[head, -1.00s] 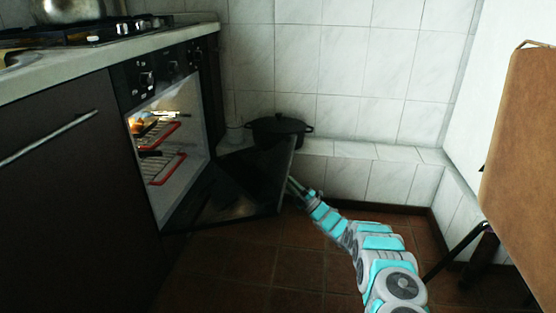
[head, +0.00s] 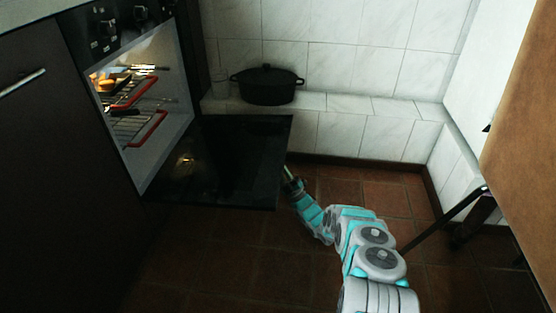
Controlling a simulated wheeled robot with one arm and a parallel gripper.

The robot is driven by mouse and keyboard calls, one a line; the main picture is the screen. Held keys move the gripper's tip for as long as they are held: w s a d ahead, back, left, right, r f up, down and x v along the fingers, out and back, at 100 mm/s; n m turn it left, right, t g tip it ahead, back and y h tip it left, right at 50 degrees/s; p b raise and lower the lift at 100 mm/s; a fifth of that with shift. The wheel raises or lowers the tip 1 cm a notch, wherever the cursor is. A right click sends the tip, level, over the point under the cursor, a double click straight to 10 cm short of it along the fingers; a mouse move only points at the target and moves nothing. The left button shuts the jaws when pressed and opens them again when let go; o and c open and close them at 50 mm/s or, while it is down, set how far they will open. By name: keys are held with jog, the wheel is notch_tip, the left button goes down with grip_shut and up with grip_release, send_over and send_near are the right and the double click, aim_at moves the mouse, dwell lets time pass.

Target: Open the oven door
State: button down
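The oven (head: 120,28) is built into the dark cabinets at the left. Its door (head: 225,155) is swung down on its lower edge and lies close to level, its dark glass inner face up. The lit cavity shows racks with red front bars (head: 147,130) and food (head: 107,82) on the upper rack. My gripper (head: 287,172) is at the door's outer right edge, beside or just under it. Its fingertips are mostly hidden by the door edge, so I cannot tell whether it is open, shut or touching the handle. The handle is out of sight.
A brown table or board (head: 530,130) with dark legs is at the right. The tiled floor (head: 250,265) in front is clear.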

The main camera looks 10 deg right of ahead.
jog(key=shift+a, duration=0.35)
jog(key=c, duration=0.8)
grip_release()
jog(key=shift+d, duration=0.2)
jog(key=s+d+f+b, duration=0.1)
jog(key=s+d+f, duration=0.1)
jog(key=s+d, duration=0.6)
jog(key=shift+s+d+b, duration=0.15)
jog(key=shift+s+b, duration=0.2)
jog(key=shift+s, duration=1.25)
jog(key=shift+f, duration=0.1)
